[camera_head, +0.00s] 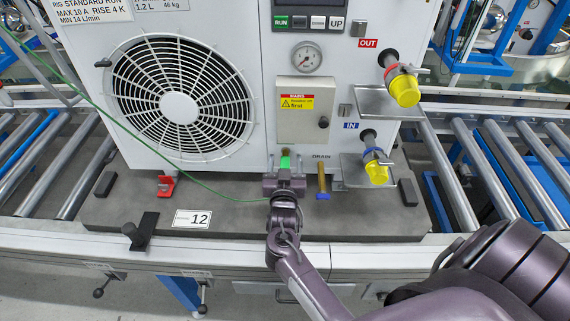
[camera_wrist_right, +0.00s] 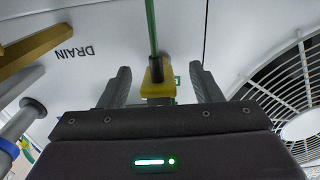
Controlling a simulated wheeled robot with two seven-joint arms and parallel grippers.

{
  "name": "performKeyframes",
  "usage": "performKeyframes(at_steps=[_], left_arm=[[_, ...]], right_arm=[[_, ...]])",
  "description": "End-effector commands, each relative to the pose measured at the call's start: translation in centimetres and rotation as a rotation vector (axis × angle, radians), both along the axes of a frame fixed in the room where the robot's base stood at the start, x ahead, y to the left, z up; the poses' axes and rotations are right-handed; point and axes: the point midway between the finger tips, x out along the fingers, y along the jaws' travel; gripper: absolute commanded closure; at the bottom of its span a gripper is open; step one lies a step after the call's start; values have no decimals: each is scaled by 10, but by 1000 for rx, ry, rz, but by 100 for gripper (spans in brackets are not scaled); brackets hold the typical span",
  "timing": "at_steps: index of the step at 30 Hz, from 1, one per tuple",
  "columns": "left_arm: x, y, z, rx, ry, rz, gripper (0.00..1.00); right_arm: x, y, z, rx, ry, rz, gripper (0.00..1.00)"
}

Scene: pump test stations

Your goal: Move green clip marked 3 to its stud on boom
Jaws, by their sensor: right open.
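My right gripper (camera_head: 285,165) is at the lower front of the white pump unit, open. In the right wrist view its fingers (camera_wrist_right: 160,76) stand apart on both sides of a yellow-brass fitting (camera_wrist_right: 157,88). Green parts show beside the fitting, and a green line (camera_wrist_right: 151,25) runs up from it. In the head view a green piece, probably the green clip (camera_head: 284,163), shows between the fingers; its number cannot be read and the gripper partly hides it. I cannot make out the boom or its stud. My left gripper is not in view.
A brass drain stub (camera_head: 322,181) with a blue end is just right of the gripper. Yellow-capped ports (camera_head: 405,91) stick out at the right. A thin green cable (camera_head: 80,88) crosses the front from upper left. A red clip-like piece (camera_head: 166,186) sits at the unit's base.

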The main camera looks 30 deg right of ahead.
Motion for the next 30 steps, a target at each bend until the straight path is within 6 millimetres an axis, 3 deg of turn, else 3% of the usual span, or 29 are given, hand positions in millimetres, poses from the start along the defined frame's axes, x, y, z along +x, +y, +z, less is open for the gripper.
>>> performKeyframes(at_steps=[18,30], left_arm=[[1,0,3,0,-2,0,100],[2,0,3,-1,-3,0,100]], right_arm=[[0,0,0,1,1,0,42],[0,0,0,0,0,0,94]])
